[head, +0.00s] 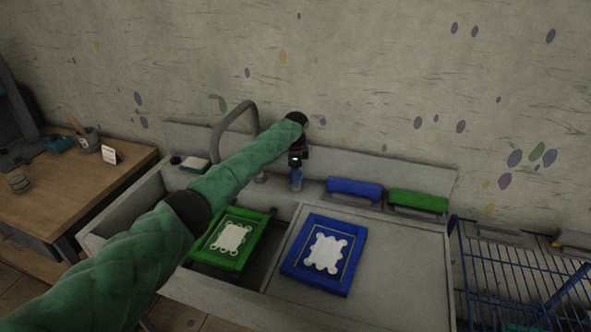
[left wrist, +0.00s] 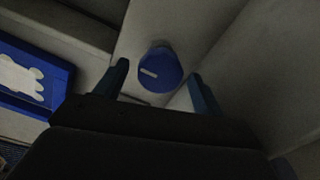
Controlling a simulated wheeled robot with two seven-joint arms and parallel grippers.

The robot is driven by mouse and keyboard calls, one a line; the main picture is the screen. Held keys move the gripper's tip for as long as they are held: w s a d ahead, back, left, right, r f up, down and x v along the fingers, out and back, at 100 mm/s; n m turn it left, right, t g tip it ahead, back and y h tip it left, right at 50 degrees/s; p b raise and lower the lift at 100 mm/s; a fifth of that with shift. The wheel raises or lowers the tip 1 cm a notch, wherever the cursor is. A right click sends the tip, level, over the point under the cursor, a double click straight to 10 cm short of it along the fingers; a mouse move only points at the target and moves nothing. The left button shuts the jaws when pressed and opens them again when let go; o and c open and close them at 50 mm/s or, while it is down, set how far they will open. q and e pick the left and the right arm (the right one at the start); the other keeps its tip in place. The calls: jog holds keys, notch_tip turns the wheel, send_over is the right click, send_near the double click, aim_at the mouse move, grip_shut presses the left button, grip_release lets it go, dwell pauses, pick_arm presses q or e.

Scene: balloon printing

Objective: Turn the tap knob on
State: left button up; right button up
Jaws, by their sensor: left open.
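The tap knob (left wrist: 162,72) is a round blue knob with a short white mark pointing left, seen in the left wrist view. My left gripper (left wrist: 158,78) is open, with one finger on each side of the knob; I cannot tell whether either finger touches it. In the head view my left gripper (head: 296,180) points down at the back ledge of the sink, and I cannot clearly separate the knob from the fingers there. The grey arched tap (head: 216,136) stands left of it, partly hidden by my green-sleeved left arm. My right gripper is not in view.
A green printing frame (head: 214,256) sits at the sink basin and a blue frame (head: 290,262) lies on the counter. Blue (head: 355,188) and green (head: 418,200) pieces stand on the back ledge. A wooden table (head: 120,176) is left, a blue wire cart (head: 500,270) right.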

pick_arm(q)
jog(key=shift+f, duration=0.25)
jog(key=c, duration=1)
jog(key=shift+o, duration=0.2)
